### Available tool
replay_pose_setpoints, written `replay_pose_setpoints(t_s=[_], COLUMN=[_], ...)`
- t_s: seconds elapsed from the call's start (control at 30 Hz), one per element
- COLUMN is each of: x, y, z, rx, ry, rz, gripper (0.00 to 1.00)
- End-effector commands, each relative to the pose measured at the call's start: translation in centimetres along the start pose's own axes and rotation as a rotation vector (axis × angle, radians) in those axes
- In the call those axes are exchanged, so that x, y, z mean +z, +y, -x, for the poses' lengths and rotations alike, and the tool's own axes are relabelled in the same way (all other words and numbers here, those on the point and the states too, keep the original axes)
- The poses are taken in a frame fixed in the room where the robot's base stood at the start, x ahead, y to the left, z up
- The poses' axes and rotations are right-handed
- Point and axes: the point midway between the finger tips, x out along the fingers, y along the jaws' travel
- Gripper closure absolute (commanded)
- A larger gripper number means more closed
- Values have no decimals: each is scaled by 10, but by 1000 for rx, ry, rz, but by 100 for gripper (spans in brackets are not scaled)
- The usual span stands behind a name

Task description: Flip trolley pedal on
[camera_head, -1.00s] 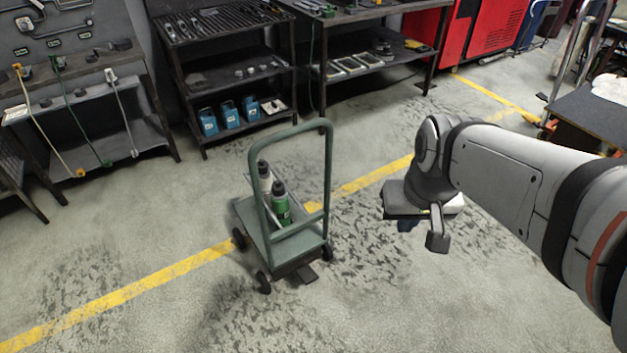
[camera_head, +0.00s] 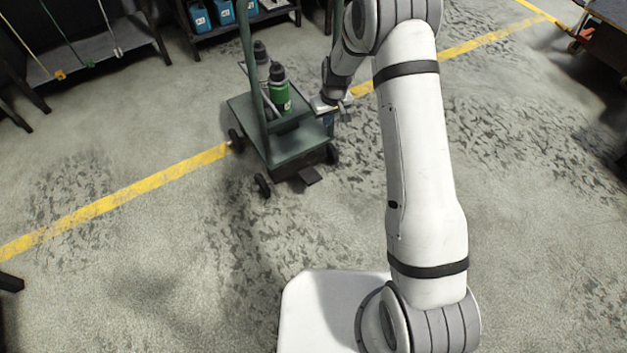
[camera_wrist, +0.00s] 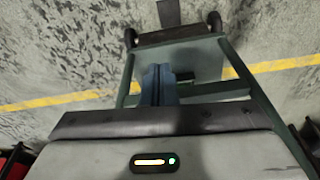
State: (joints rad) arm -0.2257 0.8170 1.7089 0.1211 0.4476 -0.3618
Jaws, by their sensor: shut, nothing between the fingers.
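The green trolley (camera_head: 285,145) stands on the floor left of my arm. Its pedal (camera_head: 309,176), a small dark flat plate, sticks out low at its near end, between the wheels. The pedal (camera_wrist: 168,12) also shows at the top edge of the wrist view, beyond the trolley deck (camera_wrist: 205,58). Whether it is tilted up or down I cannot tell. My gripper (camera_wrist: 160,82) is shut and empty, its blue-grey fingers seen over the trolley between the handle bars. In the head view my gripper (camera_head: 326,118) is at the trolley's right side, above the deck and apart from the pedal.
A green bottle (camera_head: 279,92) and a grey bottle (camera_head: 262,72) stand on the trolley. Its upright handle (camera_head: 250,60) is close to my wrist. Blue containers (camera_head: 199,17) sit on a shelf behind. The floor in front of the trolley is clear.

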Motion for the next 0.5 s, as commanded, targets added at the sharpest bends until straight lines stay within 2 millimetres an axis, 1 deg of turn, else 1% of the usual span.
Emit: replay_pose_setpoints(t_s=[0.03, 0.07, 0.1, 0.2, 0.3, 0.33, 0.4, 0.5], x=[2, 1, 1, 2, 5, 6, 6, 6], y=[-6, -8, -11, -19, -24, -25, -27, -28], z=[-50, -69, -92, -142, -175, -182, -193, -198], rx=[-5, -6, -7, -10, -11, -11, -11, -11], ry=[-10, -11, -11, -13, -14, -15, -14, -13], rz=[20, 32, 45, 75, 95, 99, 108, 112], gripper=[100, 100, 100, 100, 100, 100, 100, 100])
